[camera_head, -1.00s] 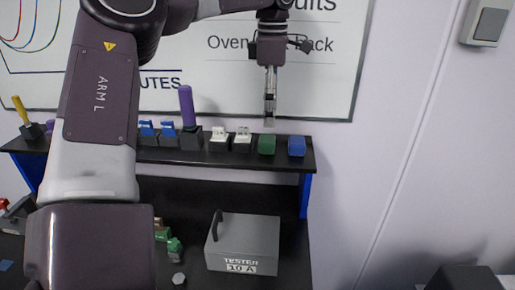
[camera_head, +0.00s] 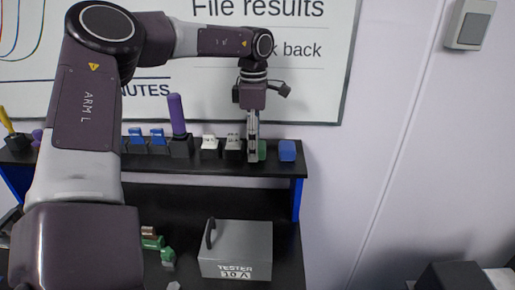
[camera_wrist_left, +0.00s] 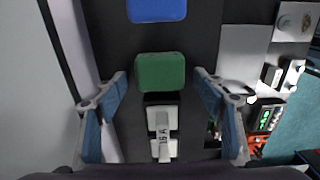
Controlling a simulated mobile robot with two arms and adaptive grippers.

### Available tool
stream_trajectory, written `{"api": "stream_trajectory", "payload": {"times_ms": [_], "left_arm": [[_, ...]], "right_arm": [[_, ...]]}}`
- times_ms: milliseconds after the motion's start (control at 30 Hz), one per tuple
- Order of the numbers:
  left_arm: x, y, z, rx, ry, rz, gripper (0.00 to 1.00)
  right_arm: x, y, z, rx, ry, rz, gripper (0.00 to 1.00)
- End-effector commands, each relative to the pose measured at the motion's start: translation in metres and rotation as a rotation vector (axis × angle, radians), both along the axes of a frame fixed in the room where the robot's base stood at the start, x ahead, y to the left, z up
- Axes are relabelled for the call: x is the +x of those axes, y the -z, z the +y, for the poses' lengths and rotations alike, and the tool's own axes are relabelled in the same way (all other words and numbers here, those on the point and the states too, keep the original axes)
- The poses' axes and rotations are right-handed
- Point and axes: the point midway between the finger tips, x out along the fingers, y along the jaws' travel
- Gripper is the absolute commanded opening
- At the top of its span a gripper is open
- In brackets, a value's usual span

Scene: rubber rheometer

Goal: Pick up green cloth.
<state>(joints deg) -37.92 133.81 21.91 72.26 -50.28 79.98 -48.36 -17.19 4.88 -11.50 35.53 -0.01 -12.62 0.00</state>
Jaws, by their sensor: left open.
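The green cloth (camera_head: 262,150) is a small folded block on the black shelf, partly hidden behind my gripper in the head view. In the left wrist view the whole green cloth (camera_wrist_left: 160,72) shows, between my fingertips. My left gripper (camera_head: 252,158) points down at the shelf, open and empty. In the left wrist view its fingers (camera_wrist_left: 161,77) stand on either side of the cloth, with a gap at each side. My right gripper is in neither view.
A blue folded cloth (camera_head: 287,150) sits just right of the green one. White labelled blocks (camera_head: 233,143) stand close on the left, and a purple-handled tool (camera_head: 178,115) further left. A grey tester box (camera_head: 237,249) stands below the shelf (camera_head: 215,169).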

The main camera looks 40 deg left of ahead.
Motion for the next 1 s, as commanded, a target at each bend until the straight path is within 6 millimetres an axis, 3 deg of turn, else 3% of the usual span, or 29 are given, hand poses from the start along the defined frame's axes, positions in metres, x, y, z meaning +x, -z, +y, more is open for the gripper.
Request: {"api": "stream_trajectory", "payload": {"times_ms": [67,400,767,1000], "left_arm": [[0.0,0.0,0.0,0.0,0.0,0.0,0.62],[0.0,-0.001,0.0,0.0,0.0,0.0,0.26],[0.001,-0.005,0.0,0.001,0.0,-0.002,0.26],[0.002,-0.036,0.0,0.002,-0.001,-0.006,0.26]], "right_arm": [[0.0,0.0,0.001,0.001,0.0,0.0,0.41],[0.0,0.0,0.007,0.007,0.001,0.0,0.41],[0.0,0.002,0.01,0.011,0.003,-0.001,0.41],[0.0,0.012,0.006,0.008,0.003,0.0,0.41]]}}
